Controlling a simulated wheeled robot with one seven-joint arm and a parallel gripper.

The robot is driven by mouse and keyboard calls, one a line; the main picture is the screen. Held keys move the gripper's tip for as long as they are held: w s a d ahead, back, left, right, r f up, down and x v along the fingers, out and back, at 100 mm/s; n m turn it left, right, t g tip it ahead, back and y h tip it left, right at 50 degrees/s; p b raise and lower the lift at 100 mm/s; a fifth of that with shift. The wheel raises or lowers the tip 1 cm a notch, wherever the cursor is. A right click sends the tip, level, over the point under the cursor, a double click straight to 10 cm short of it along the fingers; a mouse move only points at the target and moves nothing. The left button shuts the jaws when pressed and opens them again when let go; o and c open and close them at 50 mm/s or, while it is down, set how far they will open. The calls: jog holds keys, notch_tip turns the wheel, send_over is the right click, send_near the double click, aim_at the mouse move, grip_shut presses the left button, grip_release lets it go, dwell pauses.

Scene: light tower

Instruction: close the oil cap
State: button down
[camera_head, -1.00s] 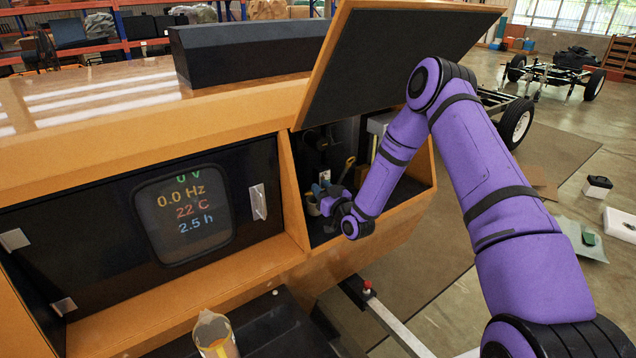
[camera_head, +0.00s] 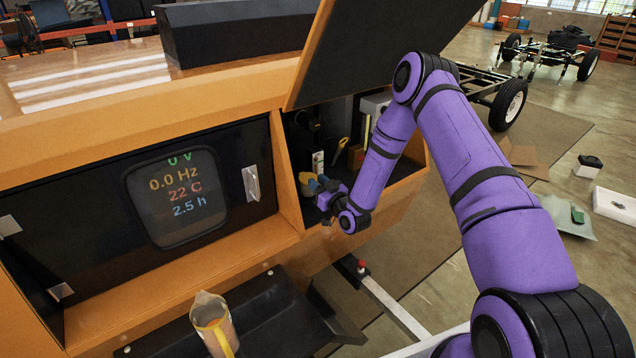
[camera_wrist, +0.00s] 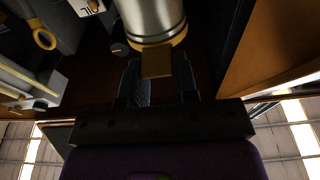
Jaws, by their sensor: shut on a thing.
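In the wrist view, a silver cylindrical oil filler neck (camera_wrist: 152,18) comes in from the top with a yellow rim. The yellow tab of the oil cap (camera_wrist: 157,62) projects from that rim between my fingers. My gripper (camera_wrist: 158,75) is shut on this tab. In the head view, my gripper (camera_head: 320,187) reaches into the open compartment at the right end of the orange light tower, with the yellow cap (camera_head: 306,184) at its fingertips. Whether the cap is seated flat on the neck is hard to tell.
The raised dark lid (camera_head: 375,45) stands open above my forearm. A yellow dipstick handle (camera_head: 341,146) is deeper in the compartment. The orange side wall (camera_wrist: 275,50) is close to my gripper. A clear jug (camera_head: 215,325) stands on the black ledge in front.

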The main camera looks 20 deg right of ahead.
jog(key=shift+s+f, duration=0.15)
jog(key=shift+f, duration=0.15)
jog(key=c, duration=0.9)
grip_release()
jog(key=shift+r, duration=0.1)
jog(key=v, duration=1)
jog(key=shift+s+d, duration=0.15)
jog(key=shift+s, duration=0.2)
jog(key=shift+w, duration=0.1)
